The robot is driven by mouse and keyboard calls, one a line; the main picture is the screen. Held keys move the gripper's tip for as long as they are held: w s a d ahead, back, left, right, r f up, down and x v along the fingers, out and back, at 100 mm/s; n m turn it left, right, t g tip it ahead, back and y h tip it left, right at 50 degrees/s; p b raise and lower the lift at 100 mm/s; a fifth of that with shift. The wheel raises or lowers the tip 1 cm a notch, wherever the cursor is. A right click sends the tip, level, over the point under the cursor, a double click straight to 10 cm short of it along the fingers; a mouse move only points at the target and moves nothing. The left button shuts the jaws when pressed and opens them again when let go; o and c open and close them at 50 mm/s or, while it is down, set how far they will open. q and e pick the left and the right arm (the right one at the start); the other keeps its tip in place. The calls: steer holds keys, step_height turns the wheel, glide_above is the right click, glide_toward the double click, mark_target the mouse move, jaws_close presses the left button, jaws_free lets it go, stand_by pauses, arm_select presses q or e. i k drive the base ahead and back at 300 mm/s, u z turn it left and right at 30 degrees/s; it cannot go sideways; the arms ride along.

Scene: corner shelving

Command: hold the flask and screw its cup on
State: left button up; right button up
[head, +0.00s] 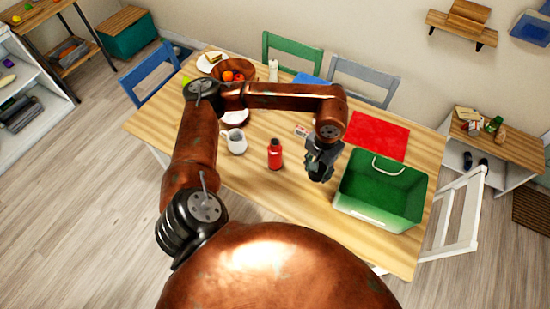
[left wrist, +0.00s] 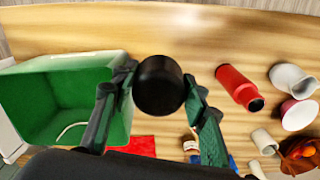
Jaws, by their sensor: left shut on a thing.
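The red flask (head: 275,154) stands upright on the table, left of my left gripper (head: 320,167) in the head view. In the left wrist view the flask (left wrist: 238,88) is apart from the gripper, to its right, with its dark neck bare. My left gripper (left wrist: 160,72) is shut on the black cup (left wrist: 158,88), one finger on each side. The cup is held above the table, between the flask and the green crate. In the head view the cup is hard to tell from the dark gripper. My right gripper is in neither view.
A green crate (head: 351,206) stands close on the right of my left gripper. A red mat (head: 378,137) lies behind it. A white jug (head: 236,142) stands left of the flask. A fruit bowl (head: 247,73) is at the back. The table front around the flask is clear.

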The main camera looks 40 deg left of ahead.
mark_target(274, 150)
steer(key=z, duration=2.8)
steer(key=k, duration=1.6)
steer(key=u, duration=2.65)
